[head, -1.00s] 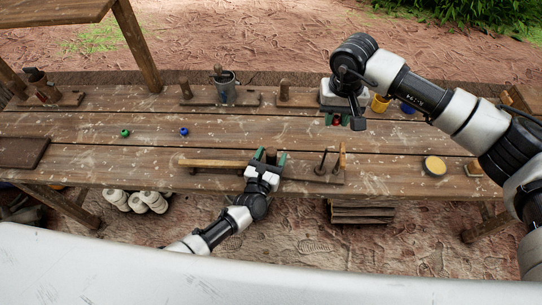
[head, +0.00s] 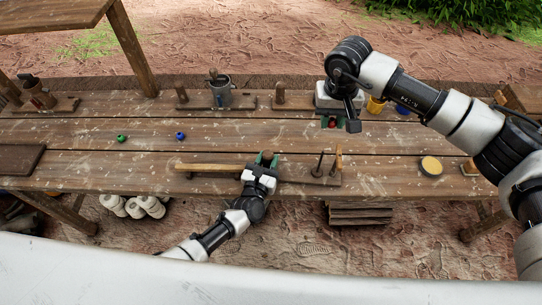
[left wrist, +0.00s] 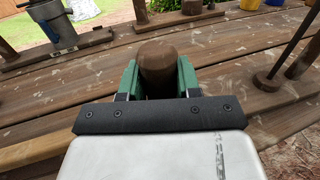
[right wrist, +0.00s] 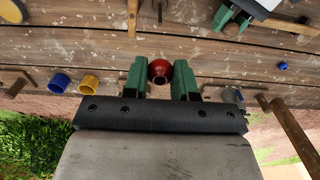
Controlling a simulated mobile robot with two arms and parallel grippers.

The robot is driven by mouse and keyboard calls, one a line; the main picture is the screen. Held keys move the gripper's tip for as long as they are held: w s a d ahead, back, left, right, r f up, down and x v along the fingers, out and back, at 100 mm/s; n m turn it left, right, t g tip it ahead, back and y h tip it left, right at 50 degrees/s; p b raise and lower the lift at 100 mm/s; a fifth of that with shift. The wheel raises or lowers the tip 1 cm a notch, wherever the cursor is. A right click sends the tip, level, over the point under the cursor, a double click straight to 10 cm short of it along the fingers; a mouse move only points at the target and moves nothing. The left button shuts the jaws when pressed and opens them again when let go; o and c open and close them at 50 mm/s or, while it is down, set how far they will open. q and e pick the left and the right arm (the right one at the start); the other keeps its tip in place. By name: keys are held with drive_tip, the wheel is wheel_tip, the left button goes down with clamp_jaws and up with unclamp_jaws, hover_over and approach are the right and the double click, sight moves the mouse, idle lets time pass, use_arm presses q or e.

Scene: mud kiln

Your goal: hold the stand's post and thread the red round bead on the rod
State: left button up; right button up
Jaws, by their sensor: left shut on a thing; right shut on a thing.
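The stand's brown post (head: 267,156) rises at the table's near edge. My left gripper (head: 267,161) is shut around it; the left wrist view shows the post's rounded top (left wrist: 158,60) between the green fingers. My right gripper (head: 332,122) is shut on the red round bead (right wrist: 160,70), whose hole shows in the right wrist view. The bead is held near the back of the table, right of and beyond the post, apart from the rod.
A green bead (head: 122,138) and a blue bead (head: 181,136) lie at left. A metal can (head: 221,92) stands at the back. Yellow (head: 376,105) and blue cups are beside my right gripper. The middle planks are mostly clear.

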wheel_tip(320, 180, down, 6)
drive_tip(key=shift+r, duration=0.15)
drive_tip(key=shift+f, duration=2.05)
drive_tip(key=shift+f, duration=1.4)
drive_tip(key=o, duration=1)
drive_tip(key=shift+r, duration=3)
